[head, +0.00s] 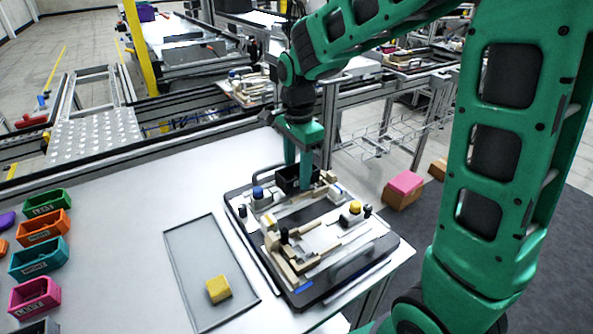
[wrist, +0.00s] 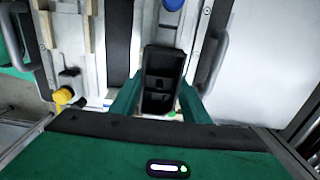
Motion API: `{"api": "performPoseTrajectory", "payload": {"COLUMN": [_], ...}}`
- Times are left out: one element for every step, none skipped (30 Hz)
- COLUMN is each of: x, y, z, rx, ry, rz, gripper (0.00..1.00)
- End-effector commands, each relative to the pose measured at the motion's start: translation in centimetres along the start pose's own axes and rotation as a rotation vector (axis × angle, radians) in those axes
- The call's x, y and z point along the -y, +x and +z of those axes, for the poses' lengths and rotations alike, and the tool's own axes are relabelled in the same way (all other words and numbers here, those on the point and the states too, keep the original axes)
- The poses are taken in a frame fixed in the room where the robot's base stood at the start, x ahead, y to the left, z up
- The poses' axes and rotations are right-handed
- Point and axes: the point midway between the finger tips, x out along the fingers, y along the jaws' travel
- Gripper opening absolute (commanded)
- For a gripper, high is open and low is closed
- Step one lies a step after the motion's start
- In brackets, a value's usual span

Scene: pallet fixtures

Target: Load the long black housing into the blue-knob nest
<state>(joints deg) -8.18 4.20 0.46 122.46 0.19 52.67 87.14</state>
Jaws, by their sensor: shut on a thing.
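My gripper (head: 299,166) is shut on the long black housing (head: 287,179), over the far part of the fixture pallet (head: 330,270). In the wrist view the housing (wrist: 163,62) is an open-topped black box with inner walls, between the two green fingers. The blue knob (head: 257,192) stands on the far nest, just left of the housing in the head view; it also shows at the top edge of the wrist view (wrist: 173,5). I cannot tell whether the housing touches the nest floor or hangs just above it.
A second nest with a yellow knob (head: 355,207) lies on the pallet's near side. A grey tray (head: 190,262) left of the pallet holds a yellow block (head: 218,288). Colored bins (head: 40,258) stand at far left.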

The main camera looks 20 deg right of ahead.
Motion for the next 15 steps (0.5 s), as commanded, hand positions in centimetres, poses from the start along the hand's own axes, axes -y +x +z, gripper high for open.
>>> {"api": "performPoseTrajectory", "payload": {"x": [0.01,0.01,0.01,0.01,0.01,0.01,0.01,0.01,0.01,0.01,0.01,0.01,0.00,-0.01,-0.02], "y": [-0.01,0.00,0.01,0.04,0.06,0.12,0.17,0.24,0.33,0.41,0.49,0.59,0.67,0.75,0.86], "z": [-0.01,-0.02,-0.03,-0.04,-0.04,-0.05,-0.06,-0.06,-0.07,-0.07,-0.07,-0.08,-0.08,-0.08,-0.08], "rx": [0.000,0.000,0.000,0.000,0.000,0.000,0.000,0.000,0.000,0.000,0.000,0.000,0.000,0.000,0.000], "ry": [0.000,0.000,0.000,0.001,0.001,0.001,0.001,0.001,0.001,0.001,0.001,0.001,0.001,0.001,0.001], "rz": [0.000,0.000,0.000,0.000,0.000,0.000,0.000,0.000,0.000,0.000,0.000,0.000,0.000,0.000,0.001], "gripper": [0.17,0.17,0.17,0.17,0.17,0.17,0.17,0.17,0.17,0.17,0.17,0.17,0.17,0.17,0.17]}}
